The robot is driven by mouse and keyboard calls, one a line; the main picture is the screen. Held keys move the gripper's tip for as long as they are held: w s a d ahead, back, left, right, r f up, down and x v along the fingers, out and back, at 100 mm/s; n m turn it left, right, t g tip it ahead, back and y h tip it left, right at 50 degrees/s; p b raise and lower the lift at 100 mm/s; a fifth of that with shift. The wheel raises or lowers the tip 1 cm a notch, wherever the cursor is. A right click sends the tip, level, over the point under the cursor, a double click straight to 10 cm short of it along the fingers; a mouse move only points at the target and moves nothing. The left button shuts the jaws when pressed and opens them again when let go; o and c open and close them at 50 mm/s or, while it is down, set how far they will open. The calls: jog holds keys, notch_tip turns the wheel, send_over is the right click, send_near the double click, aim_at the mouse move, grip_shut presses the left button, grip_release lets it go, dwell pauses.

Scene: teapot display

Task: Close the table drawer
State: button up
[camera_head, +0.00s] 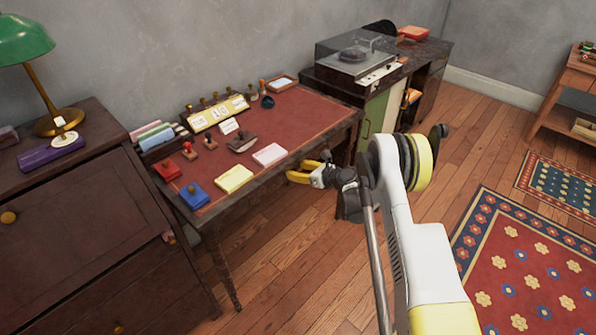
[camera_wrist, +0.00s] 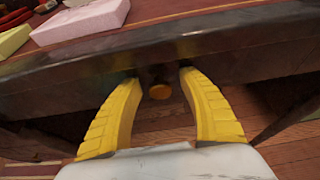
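The table (camera_head: 310,115) has a red top and a dark wooden frame, and it stands against the wall. Its dark front (camera_wrist: 260,62) crosses the wrist view. A small round brass-coloured knob (camera_wrist: 160,91) shows just below this front, between my fingers. My gripper (camera_head: 303,171) is at the table's front edge, and its yellow fingers are apart in the wrist view (camera_wrist: 158,82). The fingers are on either side of the knob, with gaps visible. I cannot make out the drawer's outline or how far out it is.
Stamps, coloured pads and a pink block (camera_head: 269,155) lie on the tabletop. A dark cabinet (camera_head: 90,215) with a green lamp (camera_head: 24,40) stands at left. A record player (camera_head: 355,55) is on the cabinet behind. Wooden floor (camera_head: 290,265) is clear in front.

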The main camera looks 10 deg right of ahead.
jog(key=v, duration=1.2)
jog(key=s+a+r+n+g+h, duration=0.25)
jog(key=s+r+n, duration=0.4)
jog(key=r, duration=0.45)
jog(key=s+a+r+n+g+h, duration=0.1)
jog(key=s+a+r+n, duration=0.2)
jog(key=s+r+n, duration=0.6)
jog(key=s+d+r+n+h, duration=0.1)
jog(key=s+r+n+h, duration=0.1)
jog(key=s+n, duration=0.4)
jog(key=s+d+r+n+h, duration=0.1)
jog(key=s+n, duration=0.6)
jog(key=s, duration=0.9)
notch_tip(320, 180, up, 2)
jog(key=shift+s+d+r+h, duration=0.15)
jog(key=shift+s+d+h, duration=0.15)
jog(key=shift+h, duration=0.45)
